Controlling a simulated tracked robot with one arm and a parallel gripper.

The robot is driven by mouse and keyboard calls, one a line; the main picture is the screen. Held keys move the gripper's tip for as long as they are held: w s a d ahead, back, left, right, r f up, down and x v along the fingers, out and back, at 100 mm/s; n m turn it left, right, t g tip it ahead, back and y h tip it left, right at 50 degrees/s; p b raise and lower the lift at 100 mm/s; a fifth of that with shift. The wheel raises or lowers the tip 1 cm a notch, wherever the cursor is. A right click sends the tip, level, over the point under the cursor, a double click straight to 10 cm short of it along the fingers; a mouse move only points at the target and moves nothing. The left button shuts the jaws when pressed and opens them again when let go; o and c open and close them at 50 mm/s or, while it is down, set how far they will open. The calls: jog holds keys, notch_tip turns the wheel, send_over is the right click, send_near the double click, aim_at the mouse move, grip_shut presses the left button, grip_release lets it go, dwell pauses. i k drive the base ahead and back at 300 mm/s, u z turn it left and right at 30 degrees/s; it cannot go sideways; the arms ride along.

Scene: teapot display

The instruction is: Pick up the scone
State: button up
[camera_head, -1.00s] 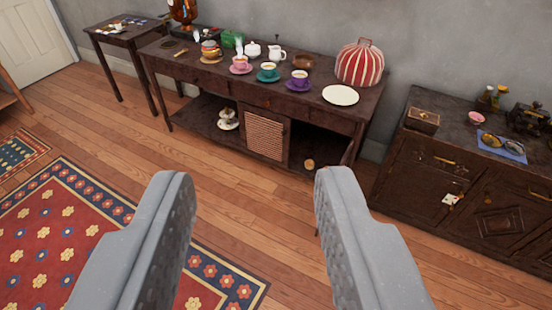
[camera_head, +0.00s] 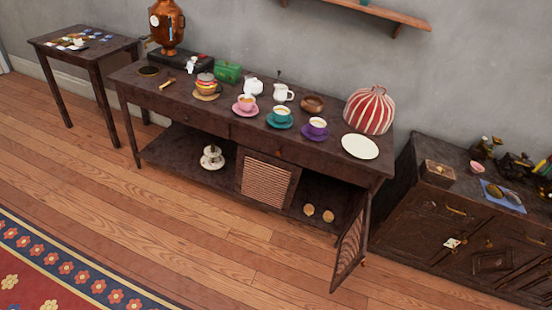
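Two small round tan pieces that look like scones sit in the open lower right compartment of the dark wooden sideboard (camera_head: 215,130). The left one (camera_head: 309,210) and the right one (camera_head: 328,216) lie side by side, a small gap between them. The slatted cabinet door (camera_head: 350,245) in front of that compartment stands swung open to the right. My gripper is not in view, so I cannot see its fingers or what is between them.
On the sideboard top stand a pink cup (camera_head: 245,104), a teal cup (camera_head: 280,116), a purple cup (camera_head: 316,128), a white plate (camera_head: 360,147) and a striped cosy (camera_head: 369,110). A dark cabinet (camera_head: 430,215) stands right. The wooden floor (camera_head: 230,235) in front is clear.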

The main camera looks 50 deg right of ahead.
aim_at(309, 209)
jog(key=z, duration=0.2)
jog(key=i, duration=1.3)
jog(key=z, duration=1.1)
jog(key=i, duration=0.55)
jog(key=z, duration=0.3)
jog(key=k, duration=0.9)
jog(key=z, duration=0.2)
jog(key=i, duration=0.9)
jog(key=u, duration=0.1)
